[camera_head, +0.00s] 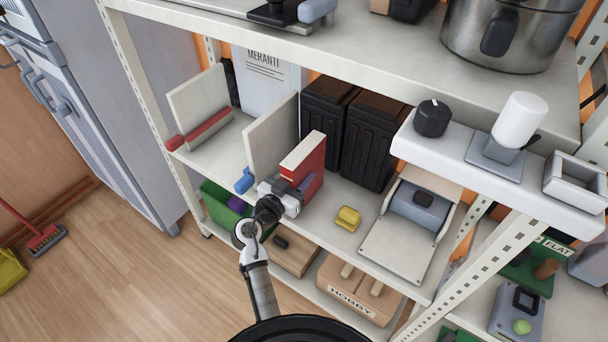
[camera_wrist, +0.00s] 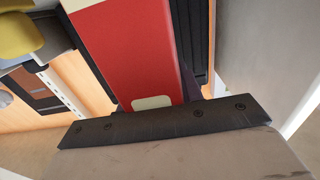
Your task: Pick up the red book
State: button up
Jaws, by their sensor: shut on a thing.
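The red book (camera_head: 312,166) stands upright on the middle shelf level in the head view, next to a pale upright divider panel. Its top is cream-coloured. My gripper (camera_head: 285,193) is at the near edge of the book and shut on it. In the wrist view the red book (camera_wrist: 138,50) rises from behind the dark gripper edge (camera_wrist: 165,120), with a small cream label near its lower end. The fingertips are mostly hidden. I cannot tell whether the book's bottom touches the shelf.
The pale divider panel (camera_head: 270,140) is close on the left. Black containers (camera_head: 372,140) stand behind. A yellow object (camera_head: 347,218) and a blue object (camera_head: 244,181) lie on the shelf (camera_head: 330,200). The upper shelf (camera_head: 400,65) overhangs. Wooden boxes (camera_head: 357,290) are below.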

jog(key=c, duration=0.4)
jog(key=shift+o, duration=0.2)
jog(key=shift+r, duration=0.15)
notch_tip(320, 180, up, 20)
jog(key=b, duration=0.1)
jog(key=shift+b, duration=0.3)
